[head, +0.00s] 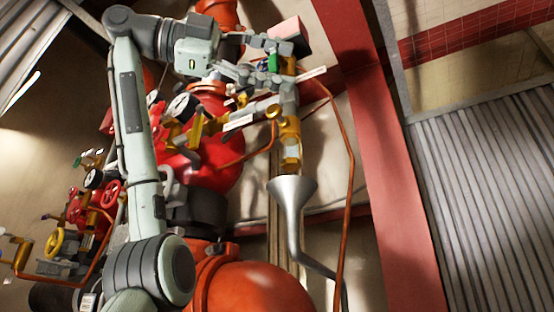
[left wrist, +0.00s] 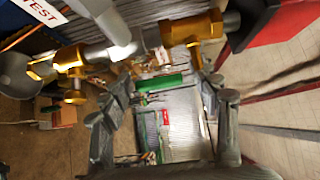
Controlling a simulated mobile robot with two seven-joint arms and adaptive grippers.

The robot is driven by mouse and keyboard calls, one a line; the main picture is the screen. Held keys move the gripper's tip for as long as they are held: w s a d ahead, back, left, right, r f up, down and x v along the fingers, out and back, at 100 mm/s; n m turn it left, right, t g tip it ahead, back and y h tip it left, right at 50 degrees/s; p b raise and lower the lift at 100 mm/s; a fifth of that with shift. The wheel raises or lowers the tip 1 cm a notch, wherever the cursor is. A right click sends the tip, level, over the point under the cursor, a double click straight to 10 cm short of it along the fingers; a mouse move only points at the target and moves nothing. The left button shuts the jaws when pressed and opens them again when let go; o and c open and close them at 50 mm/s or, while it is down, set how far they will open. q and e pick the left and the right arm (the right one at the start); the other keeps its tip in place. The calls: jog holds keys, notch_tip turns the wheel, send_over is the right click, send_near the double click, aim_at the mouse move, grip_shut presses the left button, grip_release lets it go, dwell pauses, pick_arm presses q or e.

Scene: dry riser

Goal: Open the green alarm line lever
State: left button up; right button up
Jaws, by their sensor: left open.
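The green lever (head: 274,62) of the alarm line sits at the upper middle of the head view, on small fittings beside the vertical pipe. In the left wrist view the green lever (left wrist: 160,83) lies crosswise between the fingers. My left gripper (head: 280,66) reaches in from the left and is open around the lever. In the left wrist view, my left gripper (left wrist: 166,88) has one finger on each side of it, apart. I cannot tell whether either finger touches it. My right gripper is not in view.
A grey funnel drain (head: 291,195) and brass valve (head: 287,126) stand below. A red valve body (head: 215,150) and pressure gauge (head: 182,107) lie behind my arm. Copper tubing (head: 347,170) runs close on the right. Brass fittings (left wrist: 192,28) crowd the wrist view's top.

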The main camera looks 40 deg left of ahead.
pick_arm(q)
jog(key=v, duration=1.2)
jog(key=shift+f, duration=0.1)
